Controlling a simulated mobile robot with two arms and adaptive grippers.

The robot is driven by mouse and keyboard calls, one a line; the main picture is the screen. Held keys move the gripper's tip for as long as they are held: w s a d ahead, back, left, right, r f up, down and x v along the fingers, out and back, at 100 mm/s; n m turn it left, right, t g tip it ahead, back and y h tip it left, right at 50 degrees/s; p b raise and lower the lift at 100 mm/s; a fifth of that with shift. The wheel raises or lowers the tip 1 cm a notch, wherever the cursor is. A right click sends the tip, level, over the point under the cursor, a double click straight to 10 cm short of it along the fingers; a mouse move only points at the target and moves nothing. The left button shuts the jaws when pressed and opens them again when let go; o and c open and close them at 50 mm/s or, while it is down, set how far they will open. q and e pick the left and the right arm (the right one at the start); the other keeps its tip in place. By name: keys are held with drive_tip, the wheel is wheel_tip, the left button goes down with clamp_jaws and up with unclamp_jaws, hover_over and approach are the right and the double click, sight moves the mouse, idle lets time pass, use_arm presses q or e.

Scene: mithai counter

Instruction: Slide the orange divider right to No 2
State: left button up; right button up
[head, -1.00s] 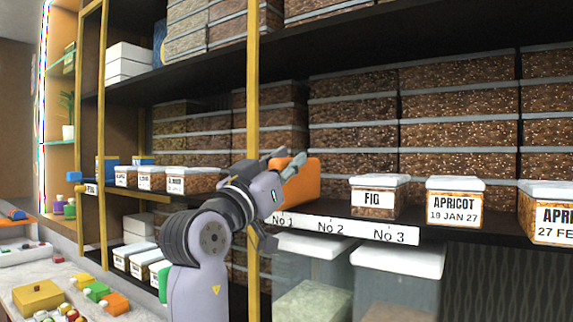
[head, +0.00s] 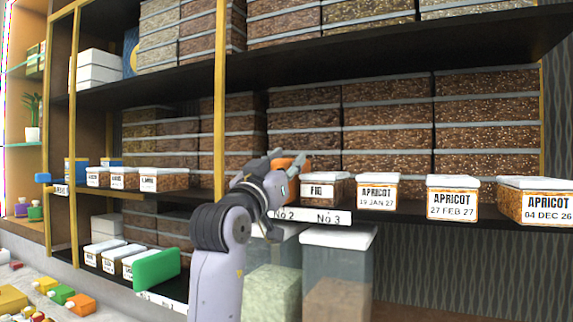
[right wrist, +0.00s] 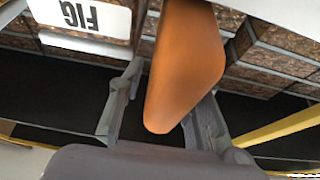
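The orange divider (head: 290,162) stands on the middle shelf, left of the FIG box (head: 326,189) and close to it. It appears above the No 2 mark on the white label strip (head: 308,215), where No 3 also shows. My right gripper (head: 282,167) is at the divider and covers much of it. In the right wrist view, the divider (right wrist: 187,65) stands between the spread fingers (right wrist: 160,115). A gap shows on the left finger's side; the right finger is close to it or touching. My left gripper is not in view.
Apricot boxes (head: 377,191) stand in a row right of the FIG box. Stacked brown boxes fill the back of the shelf. A yellow post (head: 220,100) rises left of my gripper. A green divider (head: 157,269) is on the lower shelf.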

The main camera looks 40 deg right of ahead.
drive_tip(key=shift+o, duration=0.8)
drive_tip(key=shift+s+a+f, duration=0.15)
drive_tip(key=shift+a, duration=0.15)
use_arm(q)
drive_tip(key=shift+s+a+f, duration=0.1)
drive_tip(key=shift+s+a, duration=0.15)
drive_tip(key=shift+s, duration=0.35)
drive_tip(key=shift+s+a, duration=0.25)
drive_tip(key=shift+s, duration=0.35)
use_arm(e)
drive_tip(key=v, duration=1.1)
drive_tip(key=shift+a, duration=0.2)
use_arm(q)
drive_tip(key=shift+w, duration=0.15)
